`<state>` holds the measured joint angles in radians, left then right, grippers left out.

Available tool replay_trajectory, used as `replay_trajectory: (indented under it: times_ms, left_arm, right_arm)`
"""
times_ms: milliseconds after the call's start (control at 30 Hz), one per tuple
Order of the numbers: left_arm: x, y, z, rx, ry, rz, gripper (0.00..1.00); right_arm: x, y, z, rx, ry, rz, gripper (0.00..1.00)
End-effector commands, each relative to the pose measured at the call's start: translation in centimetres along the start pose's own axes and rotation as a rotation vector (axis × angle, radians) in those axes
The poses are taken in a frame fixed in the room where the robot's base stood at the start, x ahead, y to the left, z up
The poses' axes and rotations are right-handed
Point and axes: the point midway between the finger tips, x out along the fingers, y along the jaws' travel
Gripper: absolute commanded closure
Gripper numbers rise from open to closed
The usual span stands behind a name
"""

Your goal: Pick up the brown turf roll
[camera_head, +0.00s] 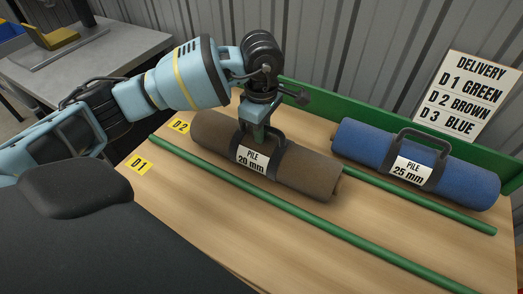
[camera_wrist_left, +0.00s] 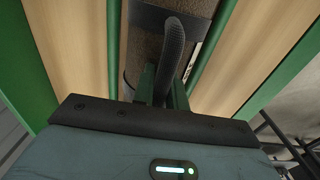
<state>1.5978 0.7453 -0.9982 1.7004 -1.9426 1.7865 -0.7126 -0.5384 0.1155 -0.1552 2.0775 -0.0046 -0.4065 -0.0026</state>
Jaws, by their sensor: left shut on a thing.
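The brown turf roll (camera_head: 300,172) lies on the wooden table, with dark straps, a black carry handle and a label reading "PILE 20 mm" (camera_head: 251,159). My left gripper (camera_head: 257,135) reaches down over its middle and is shut on the handle. In the left wrist view the black handle (camera_wrist_left: 172,50) runs between the green fingers (camera_wrist_left: 163,90), with brown turf (camera_wrist_left: 145,50) beneath. Whether the roll touches the table is hard to tell. My right gripper is in neither view.
A blue turf roll (camera_head: 415,167), labelled "PILE 25 mm", lies to the right. Green rails (camera_head: 290,220) divide the wooden table (camera_head: 230,225). Yellow tags D1 (camera_head: 139,163) and D2 (camera_head: 180,126) mark lanes. A delivery sign (camera_head: 467,97) stands behind. A grey bench (camera_head: 100,50) is at back left.

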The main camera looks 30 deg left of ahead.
Motion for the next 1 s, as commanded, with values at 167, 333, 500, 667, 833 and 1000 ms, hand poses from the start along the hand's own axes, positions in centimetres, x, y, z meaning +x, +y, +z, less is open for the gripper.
replay_trajectory:
  times_ms: [167,333,500,667,833,1000]
  left_arm:
    - [1.02,-0.38,0.01,0.001,0.006,-0.018,1.0]
    - [1.03,-0.38,0.02,0.0,0.006,-0.019,1.0]
    - [1.04,-0.39,0.03,0.001,0.006,-0.019,1.0]
    - [0.83,-0.29,0.07,0.001,0.003,-0.014,1.0]
    - [0.79,-0.28,0.07,0.001,0.003,-0.014,1.0]
    - [0.11,-0.26,0.09,0.002,0.002,-0.014,1.0]
  right_arm:
    - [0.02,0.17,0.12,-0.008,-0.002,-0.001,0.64]
    - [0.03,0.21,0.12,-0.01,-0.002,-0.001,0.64]
    - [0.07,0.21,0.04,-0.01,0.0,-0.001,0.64]
    - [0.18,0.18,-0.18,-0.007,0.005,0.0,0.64]
    - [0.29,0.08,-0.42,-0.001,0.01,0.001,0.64]
    - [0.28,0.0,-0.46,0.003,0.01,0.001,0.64]
